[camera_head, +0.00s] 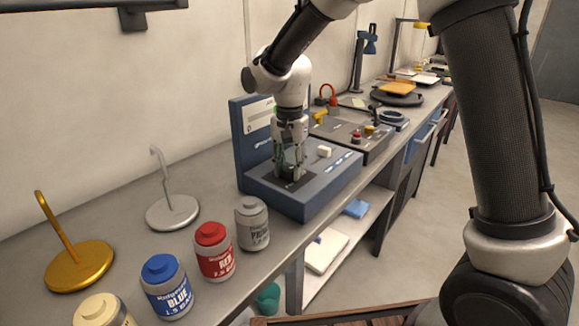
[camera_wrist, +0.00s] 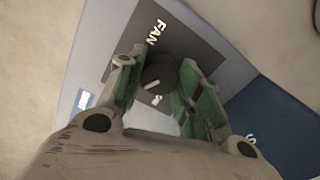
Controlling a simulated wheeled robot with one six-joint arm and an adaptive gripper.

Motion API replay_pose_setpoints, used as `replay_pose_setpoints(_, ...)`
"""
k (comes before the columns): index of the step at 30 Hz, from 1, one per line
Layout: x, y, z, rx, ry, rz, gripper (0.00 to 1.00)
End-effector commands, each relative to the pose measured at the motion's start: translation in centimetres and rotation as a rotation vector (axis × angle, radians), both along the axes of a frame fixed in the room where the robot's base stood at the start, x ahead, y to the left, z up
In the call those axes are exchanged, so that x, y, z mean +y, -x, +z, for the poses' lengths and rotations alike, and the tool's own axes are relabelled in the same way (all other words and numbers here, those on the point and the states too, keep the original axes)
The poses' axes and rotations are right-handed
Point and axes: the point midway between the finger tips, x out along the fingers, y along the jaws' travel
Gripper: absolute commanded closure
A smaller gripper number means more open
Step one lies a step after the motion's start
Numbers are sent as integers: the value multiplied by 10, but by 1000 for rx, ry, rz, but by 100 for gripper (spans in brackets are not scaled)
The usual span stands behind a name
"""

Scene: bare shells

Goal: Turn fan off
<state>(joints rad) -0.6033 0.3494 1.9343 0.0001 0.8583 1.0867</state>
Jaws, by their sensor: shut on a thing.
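The fan control is a round dark knob (camera_wrist: 158,74) with a white pointer mark, on a dark plate (camera_wrist: 172,28) lettered "FAN" in the wrist view. My gripper (camera_wrist: 157,80) has its green-padded fingers on either side of the knob and is shut on it. In the head view my gripper (camera_head: 290,174) points down onto the top of a blue-grey control box (camera_head: 325,195) with an upright back panel (camera_head: 241,125). The knob is hidden by the fingers there. The lettering by the pointer is partly covered, so I cannot read the setting.
A white block-shaped control (camera_head: 324,151) sits on the box beside my gripper. Grey (camera_head: 252,222), red (camera_head: 214,250) and blue (camera_head: 168,286) bottles stand in front of the box. Gold (camera_head: 80,265) and silver (camera_head: 172,212) hooked stands are at left. Another panel (camera_head: 350,135) lies beyond.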

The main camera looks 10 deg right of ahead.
Motion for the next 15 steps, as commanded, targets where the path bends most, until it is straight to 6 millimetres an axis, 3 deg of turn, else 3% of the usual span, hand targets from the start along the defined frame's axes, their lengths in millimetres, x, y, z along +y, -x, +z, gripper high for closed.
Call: replay_pose_setpoints(15, 0, 0, 0, -1, -1, 384, 89)
